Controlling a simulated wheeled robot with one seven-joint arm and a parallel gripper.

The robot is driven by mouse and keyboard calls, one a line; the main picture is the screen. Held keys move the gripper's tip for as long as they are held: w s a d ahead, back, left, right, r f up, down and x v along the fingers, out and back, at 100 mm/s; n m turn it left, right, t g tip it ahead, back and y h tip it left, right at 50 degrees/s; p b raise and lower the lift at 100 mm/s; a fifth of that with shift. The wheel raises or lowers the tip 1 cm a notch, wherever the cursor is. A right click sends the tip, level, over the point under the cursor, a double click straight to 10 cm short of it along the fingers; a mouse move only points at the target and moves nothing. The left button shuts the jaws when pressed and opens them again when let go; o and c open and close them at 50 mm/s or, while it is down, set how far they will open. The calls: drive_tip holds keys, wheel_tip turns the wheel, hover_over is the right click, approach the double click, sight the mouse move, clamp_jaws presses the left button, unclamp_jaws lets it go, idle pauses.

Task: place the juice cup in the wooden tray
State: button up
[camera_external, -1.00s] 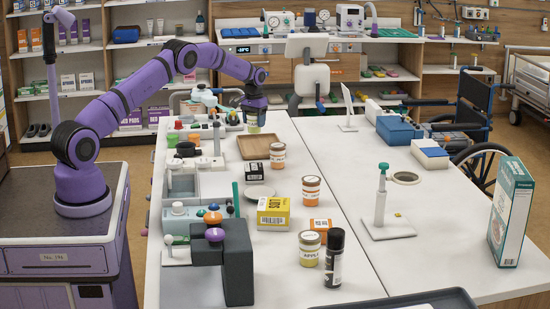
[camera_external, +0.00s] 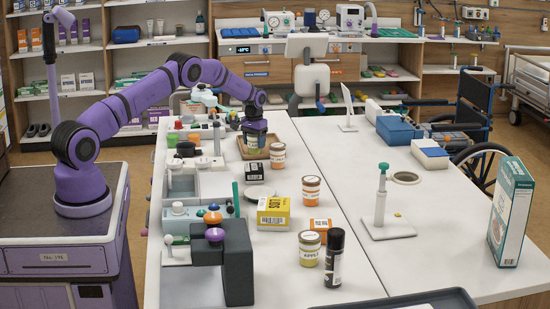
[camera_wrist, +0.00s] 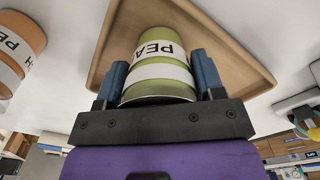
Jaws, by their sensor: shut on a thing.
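The juice cup (camera_wrist: 160,50) is green with a white band reading "PEA". My gripper (camera_wrist: 160,78) is shut on it, with one blue finger on each side. In the external view the cup (camera_external: 252,142) is partly covered by my gripper (camera_external: 254,128). The wooden tray (camera_wrist: 236,62) lies beyond the cup in the wrist view. In the external view the tray (camera_external: 241,150) shows around the cup, which is over it. I cannot tell whether the cup touches the tray floor.
An orange-banded cup (camera_external: 278,157) stands close to the tray's right; a black-and-white box (camera_external: 253,172) lies in front. Grey bins (camera_external: 183,181) are to the left. A yellow box (camera_external: 273,213) and several containers stand nearer.

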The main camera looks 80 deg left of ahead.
drive_tip(key=o, duration=1)
drive_tip(key=shift+o, duration=0.2)
wheel_tip(320, 180, up, 12)
drive_tip(key=shift+r, duration=0.1)
